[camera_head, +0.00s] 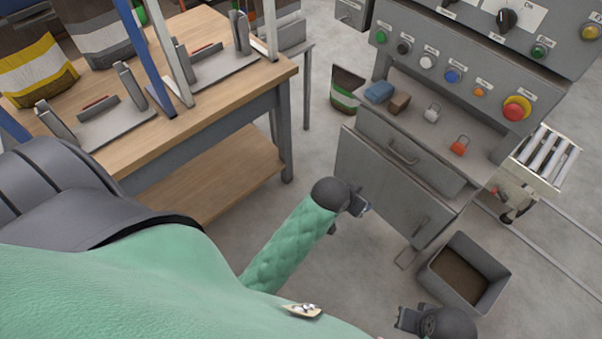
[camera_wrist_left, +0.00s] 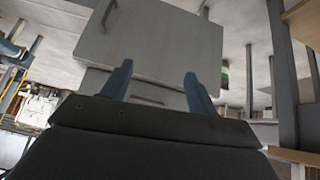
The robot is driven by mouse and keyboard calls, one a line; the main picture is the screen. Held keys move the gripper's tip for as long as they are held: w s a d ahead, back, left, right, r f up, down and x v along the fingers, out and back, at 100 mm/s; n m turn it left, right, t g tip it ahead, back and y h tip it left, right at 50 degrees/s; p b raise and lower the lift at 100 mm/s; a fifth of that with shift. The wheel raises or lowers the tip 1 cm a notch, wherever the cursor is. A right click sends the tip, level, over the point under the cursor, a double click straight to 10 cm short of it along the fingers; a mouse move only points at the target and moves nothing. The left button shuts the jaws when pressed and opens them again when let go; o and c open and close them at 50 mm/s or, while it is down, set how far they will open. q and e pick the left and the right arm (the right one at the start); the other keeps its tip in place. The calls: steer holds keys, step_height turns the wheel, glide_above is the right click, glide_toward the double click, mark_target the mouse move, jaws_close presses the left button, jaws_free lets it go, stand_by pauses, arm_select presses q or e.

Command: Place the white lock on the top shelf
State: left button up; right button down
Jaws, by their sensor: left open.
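The white lock (camera_head: 432,113) stands on the ledge (camera_head: 440,130) of the grey control cabinet, below its row of buttons. A red lock (camera_head: 459,147) sits to its right on the same ledge. My left gripper (camera_head: 362,206) is in front of the cabinet, lower than the ledge and apart from it. In the left wrist view its two blue-grey fingers (camera_wrist_left: 158,88) are spread with nothing between them. My right gripper (camera_head: 402,320) is at the bottom right, near the bin; its fingers are too small to judge. No shelf clearly marked as the top one shows.
A blue block (camera_head: 379,92) and a brown block (camera_head: 399,103) lie left of the white lock. A drawer (camera_head: 405,155) and door are below. An open bin (camera_head: 463,272) stands on the floor. A wooden workbench (camera_head: 215,100) is at left, with floor between.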

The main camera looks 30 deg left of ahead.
arm_select(q)
steer(key=s+a+f+g, duration=0.1)
steer(key=s+a+g, duration=0.1)
steer(key=s, duration=0.9)
steer(key=s+a+f+g+y, duration=0.1)
steer(key=s+a+g, duration=0.2)
steer(key=s, duration=0.8)
steer(key=shift+s, duration=0.3)
